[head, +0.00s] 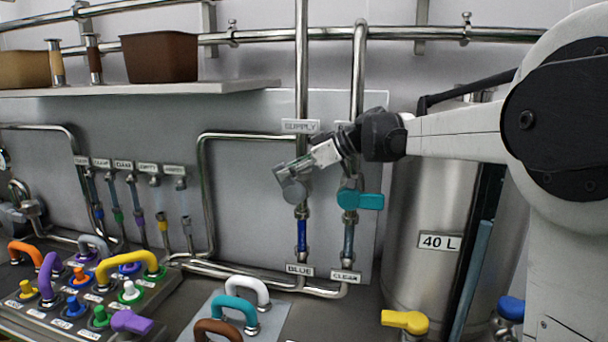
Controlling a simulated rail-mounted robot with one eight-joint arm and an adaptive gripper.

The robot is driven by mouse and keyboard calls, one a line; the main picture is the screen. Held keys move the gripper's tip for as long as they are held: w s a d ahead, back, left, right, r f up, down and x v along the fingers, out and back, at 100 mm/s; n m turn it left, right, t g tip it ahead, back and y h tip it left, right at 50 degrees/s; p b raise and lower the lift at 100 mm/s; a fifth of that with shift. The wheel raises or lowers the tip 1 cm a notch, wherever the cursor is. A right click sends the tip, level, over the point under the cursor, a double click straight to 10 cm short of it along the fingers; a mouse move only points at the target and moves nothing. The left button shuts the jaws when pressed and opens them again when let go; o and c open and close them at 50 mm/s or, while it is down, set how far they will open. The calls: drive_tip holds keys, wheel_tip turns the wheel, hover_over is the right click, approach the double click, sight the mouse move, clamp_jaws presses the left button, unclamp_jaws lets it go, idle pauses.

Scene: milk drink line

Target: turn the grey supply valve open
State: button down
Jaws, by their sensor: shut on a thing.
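The grey supply valve (294,192) sits on the vertical pipe under the SUPPLY label (299,126), on the grey back panel. Its rounded grey hub shows; its handle is largely hidden by my gripper. My gripper (290,172) reaches in from the right and is shut on the grey valve handle. Exactly how far the handle is turned cannot be told.
A teal valve (360,200) is on the pipe just right of the grey one. A steel 40 L tank (432,220) stands further right. Below are a yellow lever (405,320), coloured hoops and a panel of coloured knobs (75,300). A shelf (140,89) holds bins at upper left.

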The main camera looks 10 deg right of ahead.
idle(0.3)
drive_tip(key=c, duration=1.6)
unclamp_jaws()
drive_tip(key=shift+c, duration=0.2)
drive_tip(key=shift+d, duration=0.15)
drive_tip(key=v, duration=0.7)
drive_tip(key=shift+s+r, duration=0.1)
drive_tip(key=shift+s, duration=0.05)
drive_tip(key=shift+c, duration=0.5)
